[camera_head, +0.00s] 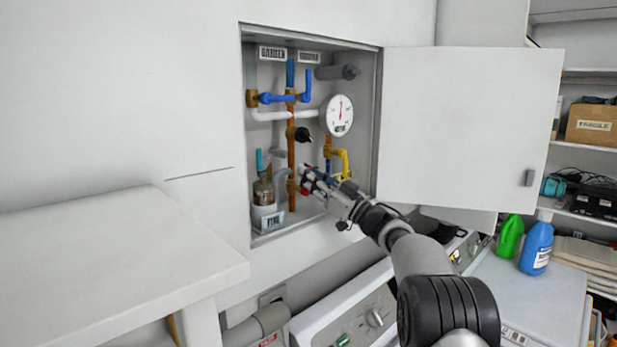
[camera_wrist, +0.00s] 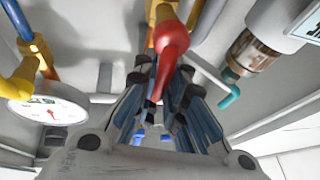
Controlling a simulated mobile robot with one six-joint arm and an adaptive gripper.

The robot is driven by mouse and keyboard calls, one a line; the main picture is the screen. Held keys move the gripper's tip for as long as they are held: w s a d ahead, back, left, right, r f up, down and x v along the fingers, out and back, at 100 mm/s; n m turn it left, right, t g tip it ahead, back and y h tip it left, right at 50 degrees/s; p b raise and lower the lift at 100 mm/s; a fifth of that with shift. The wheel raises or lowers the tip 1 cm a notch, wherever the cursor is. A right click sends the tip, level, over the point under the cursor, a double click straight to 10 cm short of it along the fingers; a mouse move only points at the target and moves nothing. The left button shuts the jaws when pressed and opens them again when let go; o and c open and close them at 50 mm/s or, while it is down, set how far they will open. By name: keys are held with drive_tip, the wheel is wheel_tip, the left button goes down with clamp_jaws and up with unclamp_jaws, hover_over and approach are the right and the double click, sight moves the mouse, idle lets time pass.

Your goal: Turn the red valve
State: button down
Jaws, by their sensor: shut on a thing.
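The red valve (camera_wrist: 172,38) shows in the wrist view as a red handle on a brass fitting (camera_wrist: 163,10). My gripper (camera_wrist: 165,88) is shut on the red valve, with the handle running down between its two fingers. In the head view my gripper (camera_head: 311,178) reaches into the open wall cabinet (camera_head: 245,150), at the lower part of the pipework. My fingers largely hide the red valve there. The far end of the handle is partly hidden between the fingers in the wrist view.
The open cabinet door (camera_head: 470,125) stands to the right. A white counter (camera_head: 110,245) is at the left.

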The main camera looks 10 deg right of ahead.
drive_tip(key=c, duration=1.7)
unclamp_jaws()
drive_tip(key=shift+o, duration=0.2)
drive_tip(key=v, duration=1.2)
